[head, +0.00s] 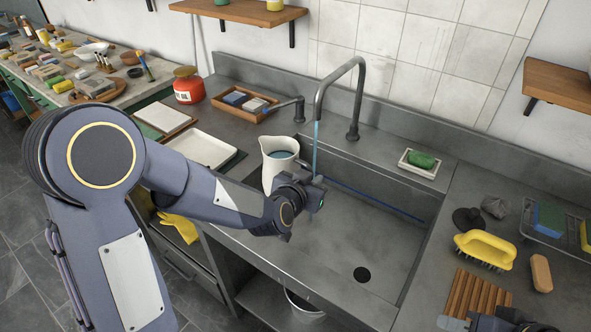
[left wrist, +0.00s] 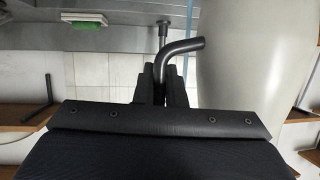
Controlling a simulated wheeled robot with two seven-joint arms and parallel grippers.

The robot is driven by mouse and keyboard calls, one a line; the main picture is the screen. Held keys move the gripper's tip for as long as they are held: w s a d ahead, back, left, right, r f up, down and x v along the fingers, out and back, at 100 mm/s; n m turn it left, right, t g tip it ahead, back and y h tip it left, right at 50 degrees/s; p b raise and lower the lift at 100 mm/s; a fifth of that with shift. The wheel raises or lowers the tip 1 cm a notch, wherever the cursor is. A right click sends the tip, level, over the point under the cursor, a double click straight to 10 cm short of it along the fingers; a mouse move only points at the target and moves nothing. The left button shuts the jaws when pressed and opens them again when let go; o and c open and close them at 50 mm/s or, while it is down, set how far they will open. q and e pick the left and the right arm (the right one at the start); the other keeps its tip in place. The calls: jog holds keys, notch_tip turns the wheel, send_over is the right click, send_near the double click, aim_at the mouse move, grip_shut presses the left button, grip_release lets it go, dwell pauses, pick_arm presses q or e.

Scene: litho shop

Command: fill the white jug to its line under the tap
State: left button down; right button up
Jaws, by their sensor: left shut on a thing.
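The white jug (head: 268,173) stands upright at the left end of the sink, with a bluish surface inside its mouth. It fills the right side of the left wrist view (left wrist: 250,60). My left gripper (head: 308,178) is at the jug's right side, shut on what looks like its dark curved handle (left wrist: 188,46). The tall bent tap (head: 357,95) is running. Its blue stream (head: 317,145) falls just right of the jug's mouth, not visibly into it. The jug's fill line is not visible. My right gripper (head: 490,322) is partly in view at the lower right; its fingers are unclear.
A lever (head: 285,105) juts over the counter left of the tap. A soap dish (head: 418,170) with a green block sits behind the sink (head: 350,240). A yellow brush (head: 485,247) and wooden rack (head: 466,292) lie right. The sink's middle is clear around its drain.

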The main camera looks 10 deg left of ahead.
pick_arm(q)
jog(key=s, duration=0.1)
jog(key=a+r, duration=0.1)
jog(key=s, duration=0.1)
jog(key=shift+s+a+r, duration=0.25)
jog(key=shift+s+a, duration=0.05)
dwell(0.6)
